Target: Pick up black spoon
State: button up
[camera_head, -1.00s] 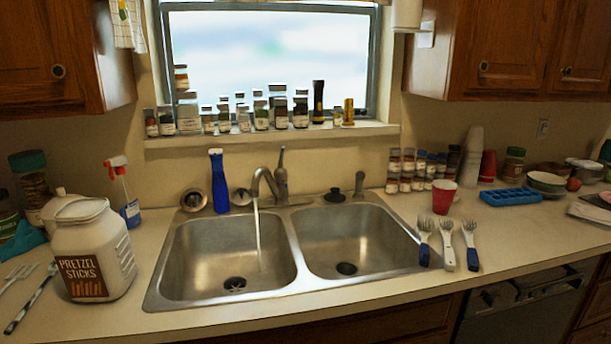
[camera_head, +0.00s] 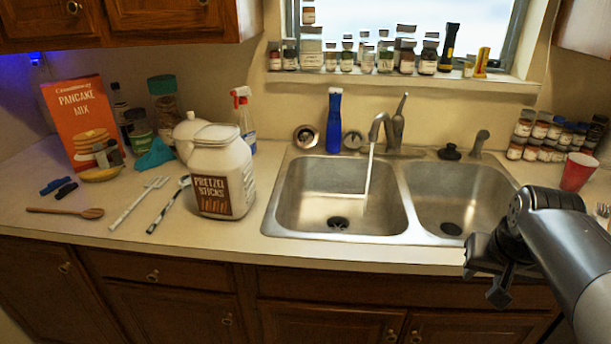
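No plainly all-black spoon shows. A slim utensil with a black and white striped handle (camera_head: 167,205) lies on the left counter just left of the pretzel jar (camera_head: 222,172); its head is small and partly beside the jar, so I cannot tell its shape well. A wooden spoon (camera_head: 70,211) lies near the counter's front left edge. My gripper (camera_head: 484,278) is dark, at the right, in front of the right sink basin's front edge, far from these utensils. I cannot tell its opening, and I see nothing held in it.
A white fork (camera_head: 138,203) lies left of the striped utensil. Blue and black small items (camera_head: 58,187), a pancake mix box (camera_head: 82,125) and a spray bottle (camera_head: 244,120) stand or lie behind. The double sink (camera_head: 340,195) has running water. Front left counter is mostly clear.

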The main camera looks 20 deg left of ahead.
aim_at(185, 181)
jog(key=j+u, duration=0.3)
jog(key=j, duration=2)
jog(key=i+j+u, duration=0.1)
jog(key=i+j, duration=0.25)
jog(key=j, duration=0.15)
jog(key=i+j+u, duration=0.1)
jog(key=i+j, duration=0.25)
jog(key=j, duration=0.1)
